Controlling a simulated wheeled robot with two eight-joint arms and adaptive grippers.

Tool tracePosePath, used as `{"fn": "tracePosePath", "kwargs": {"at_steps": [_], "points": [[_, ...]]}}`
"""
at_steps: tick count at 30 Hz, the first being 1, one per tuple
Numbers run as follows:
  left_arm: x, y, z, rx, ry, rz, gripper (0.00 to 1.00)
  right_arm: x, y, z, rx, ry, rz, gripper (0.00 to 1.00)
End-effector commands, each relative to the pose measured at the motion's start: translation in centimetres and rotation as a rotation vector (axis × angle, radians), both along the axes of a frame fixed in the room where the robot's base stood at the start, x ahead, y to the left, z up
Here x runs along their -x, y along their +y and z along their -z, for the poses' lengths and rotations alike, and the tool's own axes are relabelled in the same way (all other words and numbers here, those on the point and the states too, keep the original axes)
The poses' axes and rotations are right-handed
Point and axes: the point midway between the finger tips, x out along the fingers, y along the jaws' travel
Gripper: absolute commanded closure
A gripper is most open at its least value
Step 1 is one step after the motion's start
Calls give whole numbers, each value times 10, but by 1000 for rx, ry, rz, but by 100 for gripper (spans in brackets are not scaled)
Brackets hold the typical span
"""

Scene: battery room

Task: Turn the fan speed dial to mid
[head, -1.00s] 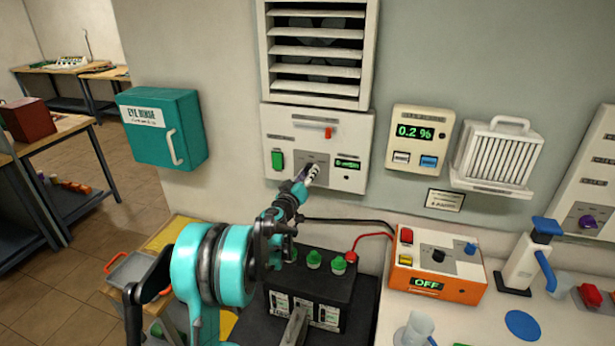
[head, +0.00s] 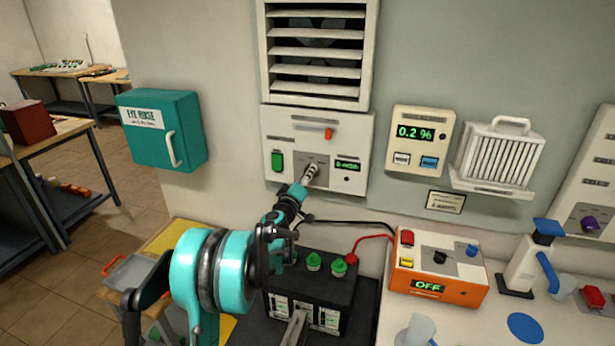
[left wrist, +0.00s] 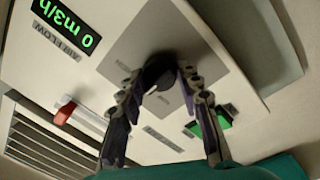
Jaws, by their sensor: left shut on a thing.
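The fan control panel (head: 360,125) is a white box on the wall below a louvred vent. Its fan speed dial (left wrist: 160,72) is a dark round knob on a grey plate. My left gripper (head: 312,170) is at this plate, and in the left wrist view its two fingers (left wrist: 164,82) are shut on the dial from both sides. The fingers largely hide the dial in the head view. The airflow display (left wrist: 66,24) reads 0 m3/h. A green switch (head: 277,161) and an orange-red lever (head: 329,134) are on the same panel. My right gripper is not in view.
The louvred vent (head: 315,50) is above the panel. A black battery (head: 310,285) with green caps stands below my left arm. An orange charger (head: 437,275) reading OFF is to its right. A teal eye rinse box (head: 185,130) hangs at left.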

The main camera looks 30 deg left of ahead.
Motion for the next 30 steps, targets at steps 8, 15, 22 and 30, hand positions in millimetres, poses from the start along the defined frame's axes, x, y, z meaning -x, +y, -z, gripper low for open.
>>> {"fn": "tracePosePath", "kwargs": {"at_steps": [8, 15, 22, 30], "points": [[0, 0, 0, -1, 0, 0, 55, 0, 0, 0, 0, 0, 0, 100], [0, 0, 0, -2, 0, 0, 45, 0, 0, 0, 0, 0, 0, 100], [10, -1, 1, -2, 1, -1, 45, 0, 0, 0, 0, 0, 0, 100], [64, -12, 4, -2, 1, -1, 45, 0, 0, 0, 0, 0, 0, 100]]}}
